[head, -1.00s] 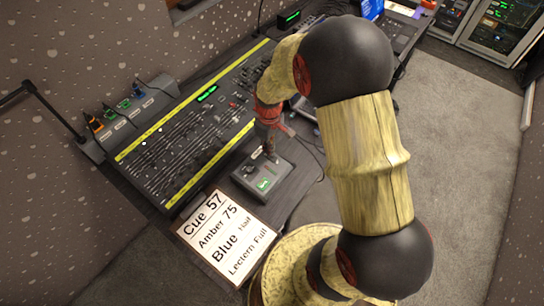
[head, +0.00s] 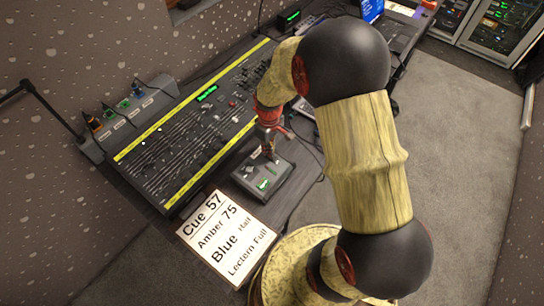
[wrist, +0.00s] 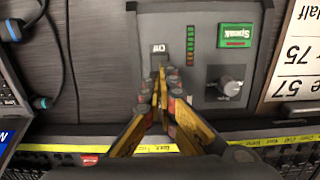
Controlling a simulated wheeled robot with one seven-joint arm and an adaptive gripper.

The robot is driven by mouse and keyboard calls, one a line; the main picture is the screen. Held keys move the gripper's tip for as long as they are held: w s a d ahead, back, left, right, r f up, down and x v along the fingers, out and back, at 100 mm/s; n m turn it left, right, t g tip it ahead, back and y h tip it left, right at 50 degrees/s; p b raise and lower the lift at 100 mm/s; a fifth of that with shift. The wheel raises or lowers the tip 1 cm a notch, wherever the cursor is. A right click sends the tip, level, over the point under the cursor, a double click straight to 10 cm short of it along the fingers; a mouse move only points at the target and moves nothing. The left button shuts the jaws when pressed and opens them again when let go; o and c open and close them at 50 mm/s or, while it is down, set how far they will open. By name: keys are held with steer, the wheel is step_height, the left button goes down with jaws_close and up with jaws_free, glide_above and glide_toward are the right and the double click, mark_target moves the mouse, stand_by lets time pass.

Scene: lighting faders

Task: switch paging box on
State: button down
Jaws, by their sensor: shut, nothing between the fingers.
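The paging box (head: 250,171) is a small dark grey unit at the front edge of the desk, beside the fader console. In the wrist view the box (wrist: 150,20) shows a green plate reading "Speak" (wrist: 236,35), a round knob (wrist: 230,85), a column of small green and red lights and a small "ON" label (wrist: 158,48). My gripper (head: 272,157) is over the box's far part. In the wrist view its yellow and grey fingers (wrist: 160,78) are closed together and empty, with tips close to the "ON" label. They cover part of the switch area; contact cannot be told.
A long fader console (head: 185,140) with yellow strips lies left of the box. A white cue card (head: 228,238) lies in front. Blue-ended cables (wrist: 14,30) lie on the desk. Grey floor is open at right.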

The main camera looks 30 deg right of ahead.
steer(key=shift+f, duration=0.15)
steer(key=shift+r+p, duration=2.75)
steer(key=shift+r, duration=0.8)
